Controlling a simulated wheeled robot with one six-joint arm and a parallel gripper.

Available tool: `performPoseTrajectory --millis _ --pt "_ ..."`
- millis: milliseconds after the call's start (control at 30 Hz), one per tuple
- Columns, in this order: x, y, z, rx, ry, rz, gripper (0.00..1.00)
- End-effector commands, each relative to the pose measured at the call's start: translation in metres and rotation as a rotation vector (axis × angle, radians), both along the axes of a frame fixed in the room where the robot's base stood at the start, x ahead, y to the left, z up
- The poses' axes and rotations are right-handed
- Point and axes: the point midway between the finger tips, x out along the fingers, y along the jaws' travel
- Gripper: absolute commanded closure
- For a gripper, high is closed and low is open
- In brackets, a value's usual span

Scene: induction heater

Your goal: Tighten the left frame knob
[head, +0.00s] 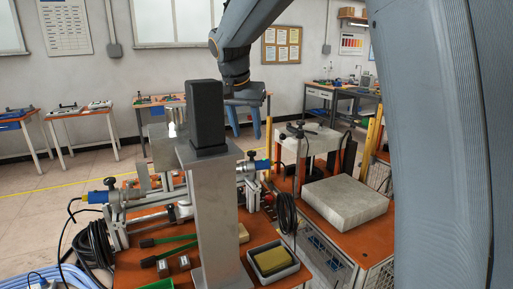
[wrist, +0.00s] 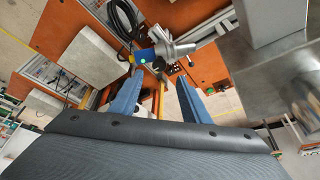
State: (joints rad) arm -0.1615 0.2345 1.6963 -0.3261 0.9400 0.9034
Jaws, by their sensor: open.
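My gripper (head: 246,136) hangs above the back of the workbench in the head view, its two blue fingers apart and nothing between them. In the wrist view the spread fingers (wrist: 160,76) point toward a metal clamp fixture with a blue part (wrist: 146,55), which lies beyond the fingertips, not touched. In the head view a small black knob (head: 110,183) tops the fixture at the left of the bench. A similar black knob (head: 251,155) tops the fixture at the right, below my gripper. I cannot tell for certain which is the left frame knob.
A grey post with a black top (head: 207,115) stands in front and hides the bench middle. A tray with a yellow sponge (head: 272,260), green-handled tools (head: 165,241) and coiled black cable (head: 284,205) lie on the bench. A grey slab (head: 345,200) sits at right.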

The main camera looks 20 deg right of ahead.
Motion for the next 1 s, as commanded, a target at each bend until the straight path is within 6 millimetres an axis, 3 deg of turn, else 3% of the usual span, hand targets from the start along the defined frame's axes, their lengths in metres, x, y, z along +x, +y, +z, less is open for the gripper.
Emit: performPoseTrajectory --millis 500,867,1000 --pt "0.02 -0.016 -0.062 0.0 0.003 -0.004 0.57" --pt "0.023 -0.018 -0.069 -0.001 0.002 -0.004 0.57" --pt "0.023 -0.018 -0.069 -0.001 0.002 -0.004 0.78"
